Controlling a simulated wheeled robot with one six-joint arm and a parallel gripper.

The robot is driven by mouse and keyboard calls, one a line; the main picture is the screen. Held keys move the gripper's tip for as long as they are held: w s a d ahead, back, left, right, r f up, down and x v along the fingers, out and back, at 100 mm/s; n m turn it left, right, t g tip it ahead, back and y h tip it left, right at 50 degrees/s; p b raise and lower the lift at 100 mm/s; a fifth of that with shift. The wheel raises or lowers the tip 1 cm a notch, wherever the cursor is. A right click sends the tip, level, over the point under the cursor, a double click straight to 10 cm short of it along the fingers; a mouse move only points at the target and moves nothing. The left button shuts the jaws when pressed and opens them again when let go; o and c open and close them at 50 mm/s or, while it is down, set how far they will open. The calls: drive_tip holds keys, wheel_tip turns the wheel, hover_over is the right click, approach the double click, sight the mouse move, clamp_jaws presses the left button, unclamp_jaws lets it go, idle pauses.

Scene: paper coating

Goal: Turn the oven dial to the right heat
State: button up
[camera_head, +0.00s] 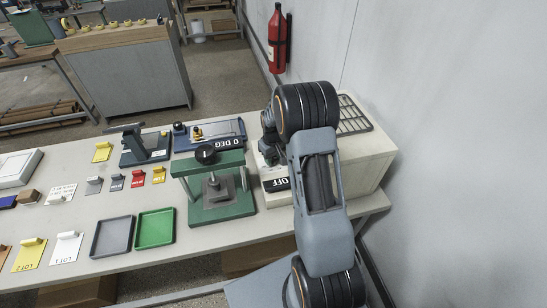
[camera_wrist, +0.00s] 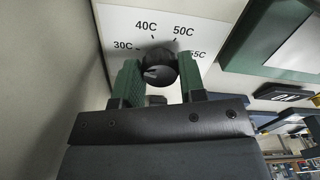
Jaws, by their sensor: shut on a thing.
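The oven is a cream box (camera_head: 362,158) against the wall, with a black sign reading OFF (camera_head: 276,184) near its front. In the wrist view, a round black dial (camera_wrist: 157,70) sits on a white panel (camera_wrist: 210,22) marked 30C, 40C, 50C and a partly covered 55C. My gripper (camera_wrist: 160,64) has one green finger on each side of the dial and is shut on it. A small pale mark shows on the dial's left part; its exact setting is hard to read. In the head view, my arm hides the dial and most of the gripper.
A green press (camera_head: 222,208) with a black knob stands just left of the oven. A blue device marked 0 DEG (camera_head: 212,136) is behind it. Green (camera_head: 155,230) and grey (camera_head: 112,238) trays lie farther left. A wire rack (camera_head: 352,116) lies on the oven. The wall is close right.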

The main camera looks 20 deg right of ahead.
drive_tip(key=shift+c, duration=1.4)
